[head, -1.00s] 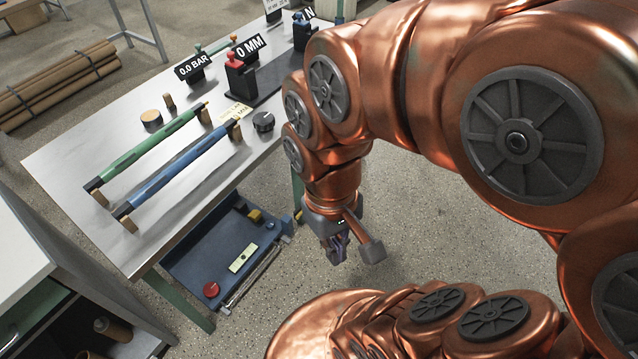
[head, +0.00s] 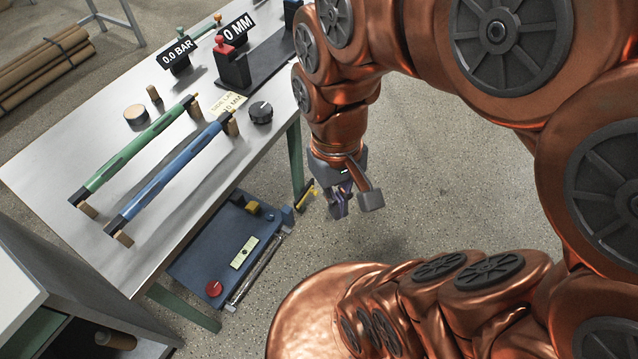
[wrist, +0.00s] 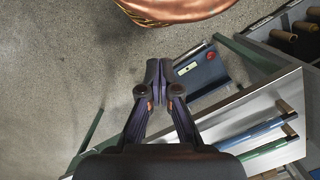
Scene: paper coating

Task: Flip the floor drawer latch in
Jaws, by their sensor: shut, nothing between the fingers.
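The blue floor drawer (head: 190,262) sits low beneath the workbench, with a red knob (head: 214,289), a pale label plate (head: 243,252) and a yellow block (head: 252,207) on it. A small yellow lever (head: 306,196), which looks like the latch, sticks out at its far right corner. My gripper (head: 338,208) is shut and empty, to the right of the lever and apart from it in the picture. In the wrist view my gripper (wrist: 160,68) has its fingertips together; the drawer (wrist: 203,76) shows just right of them. The lever cannot be made out there.
The workbench (head: 50,165) above the drawer carries a green bar (head: 140,150), a blue bar (head: 170,175) and a black knob (head: 261,112). A green bench leg (head: 295,160) stands behind the lever. A cabinet (head: 25,270) is at the left. Open floor (head: 450,160) lies right of my gripper.

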